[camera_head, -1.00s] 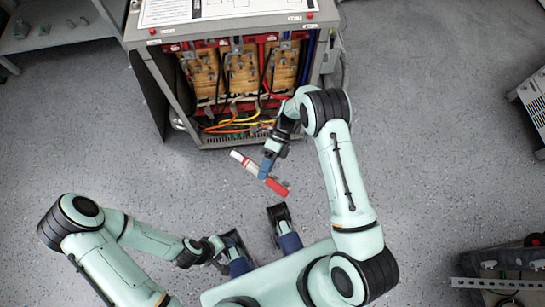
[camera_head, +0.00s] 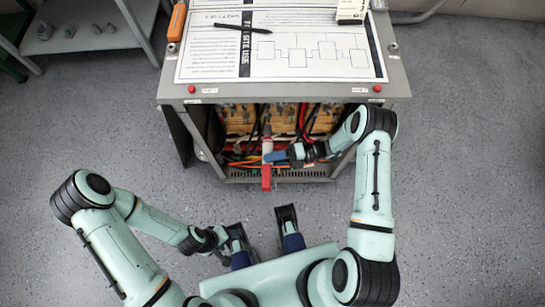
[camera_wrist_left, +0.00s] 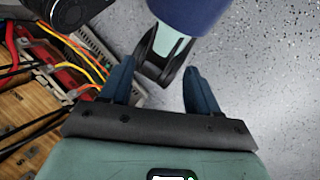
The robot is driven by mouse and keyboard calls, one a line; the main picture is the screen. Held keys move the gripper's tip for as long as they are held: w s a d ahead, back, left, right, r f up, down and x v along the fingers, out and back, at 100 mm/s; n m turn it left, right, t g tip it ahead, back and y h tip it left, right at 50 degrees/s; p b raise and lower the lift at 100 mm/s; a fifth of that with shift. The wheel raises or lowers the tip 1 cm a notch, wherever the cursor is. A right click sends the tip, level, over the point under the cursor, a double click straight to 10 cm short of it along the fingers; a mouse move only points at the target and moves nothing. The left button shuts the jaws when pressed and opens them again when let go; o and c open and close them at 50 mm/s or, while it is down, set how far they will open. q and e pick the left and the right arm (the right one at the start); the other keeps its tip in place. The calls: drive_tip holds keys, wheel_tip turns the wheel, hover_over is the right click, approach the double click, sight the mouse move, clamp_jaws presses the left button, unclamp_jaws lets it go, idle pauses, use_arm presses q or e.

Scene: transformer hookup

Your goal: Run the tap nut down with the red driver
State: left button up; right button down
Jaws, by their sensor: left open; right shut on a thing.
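The red driver (camera_head: 266,178) is in the head view, in front of the open cabinet face, with its red end toward me and its paler end toward the coils. My right gripper (camera_head: 272,157) is shut around its middle from the right. The transformer (camera_head: 240,118) shows tan coils inside the cabinet; in the left wrist view a coil (camera_wrist_left: 25,115) shows at the left. I cannot make out the tap nut, nor whether the driver's tip touches anything. My left gripper (camera_head: 224,240) is low, away from the cabinet; its blue fingers (camera_wrist_left: 160,88) are apart and empty.
The cabinet top (camera_head: 395,80) carries a printed sheet (camera_head: 215,55), a black pen (camera_head: 231,27) and an orange-handled tool (camera_head: 176,22). Coloured cables (camera_wrist_left: 85,55) run inside the cabinet. A grey shelf (camera_head: 90,35) stands at the far left. The floor at right is clear.

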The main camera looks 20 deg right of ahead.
drive_tip(key=shift+w+r, duration=0.1)
drive_tip(key=shift+w, duration=0.25)
use_arm(q)
drive_tip(key=shift+w, duration=0.3)
drive_tip(key=shift+s, duration=0.1)
use_arm(e)
drive_tip(key=shift+s, duration=0.15)
use_arm(q)
drive_tip(key=shift+f, duration=0.1)
use_arm(e)
drive_tip(key=shift+b, duration=0.3)
drive_tip(key=w+b, duration=0.1)
drive_tip(key=w+d+b, duration=0.1)
drive_tip(key=shift+w, duration=0.35)
use_arm(q)
drive_tip(key=w+a+f+t+b, duration=0.1)
drive_tip(key=w+f, duration=0.3)
drive_tip(key=shift+w+a+f+t+y+b, duration=0.2)
drive_tip(key=shift+w+a+t+y+b, duration=0.1)
drive_tip(key=shift+a, duration=0.1)
use_arm(e)
drive_tip(key=shift+w+d, duration=0.15)
drive_tip(key=shift+w, duration=0.45)
drive_tip(key=shift+w+d, duration=0.15)
drive_tip(key=shift+w, duration=0.45)
use_arm(q)
drive_tip(key=shift+f, duration=0.1)
